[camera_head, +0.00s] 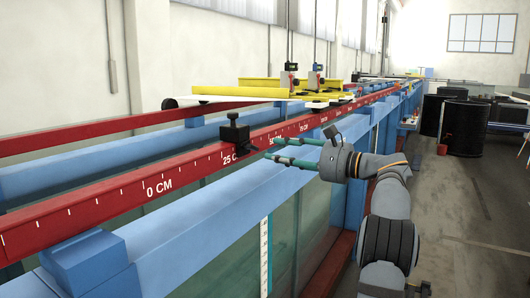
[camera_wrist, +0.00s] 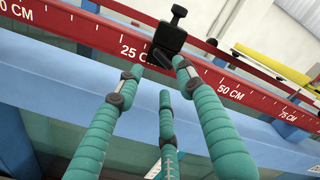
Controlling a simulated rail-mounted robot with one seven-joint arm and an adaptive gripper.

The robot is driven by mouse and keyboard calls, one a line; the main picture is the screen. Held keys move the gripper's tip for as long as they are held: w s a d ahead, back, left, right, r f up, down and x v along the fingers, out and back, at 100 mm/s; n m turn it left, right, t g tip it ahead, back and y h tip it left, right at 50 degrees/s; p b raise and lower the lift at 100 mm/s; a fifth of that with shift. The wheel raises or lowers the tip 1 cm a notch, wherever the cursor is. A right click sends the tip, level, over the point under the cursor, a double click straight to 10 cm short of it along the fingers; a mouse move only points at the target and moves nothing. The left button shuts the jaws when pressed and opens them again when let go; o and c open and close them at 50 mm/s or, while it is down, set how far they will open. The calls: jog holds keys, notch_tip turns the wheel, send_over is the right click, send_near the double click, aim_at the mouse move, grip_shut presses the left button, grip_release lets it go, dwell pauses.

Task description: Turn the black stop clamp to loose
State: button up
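The black stop clamp (camera_head: 235,132) sits on the red rail just beyond the 25 CM mark, with a small knob on a stem on top. In the wrist view the black stop clamp (camera_wrist: 170,36) is at the top middle, ahead of my fingers. My gripper (camera_head: 272,149) has teal fingers pointing left at the clamp's near side. In the wrist view my gripper (camera_wrist: 160,76) shows its fingers spread apart with nothing between them. The fingertips look close to the clamp's lower part; I cannot tell whether they touch it.
The red rail (camera_head: 160,187) with its centimetre scale runs along the blue flume frame (camera_head: 190,218) above glass walls. A yellow-and-white carriage (camera_head: 245,91) spans the rails farther along. Dark barrels (camera_head: 467,128) stand on the floor at right. Open air lies above the near rail.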

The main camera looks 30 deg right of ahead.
aim_at(254, 150)
jog(key=v, duration=0.5)
jog(key=shift+s, duration=0.15)
jog(key=x, duration=1.2)
jog(key=shift+d, duration=0.1)
